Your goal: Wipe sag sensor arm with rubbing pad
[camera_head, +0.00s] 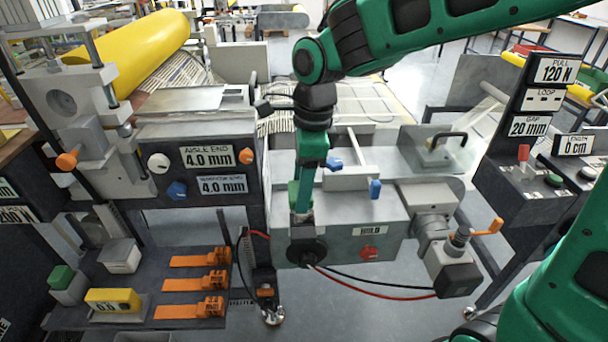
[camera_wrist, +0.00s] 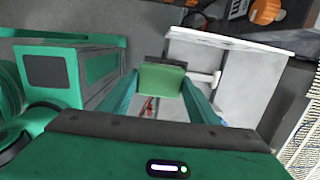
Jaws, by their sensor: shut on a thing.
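My gripper (camera_head: 301,205) points down over the left end of the grey machine box in the middle. In the wrist view my gripper (camera_wrist: 162,98) is shut on a small green block with a dark edge, probably the rubbing pad (camera_wrist: 162,80). The pad's underside is hidden, so I cannot tell whether it touches anything. A pale thin bar (camera_head: 356,148) stands above the box behind a blue knob, right of my gripper. It may be the sag sensor arm, but I cannot tell for sure.
The grey box (camera_head: 345,238) carries a red knob and a HOLD label. Blue knobs (camera_head: 375,189) stand up near my gripper. A motor with an orange crank (camera_head: 485,228) is at right. Orange clips (camera_head: 200,283) and a yellow block (camera_head: 113,300) lie on the left shelf. Red and black cables hang below.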

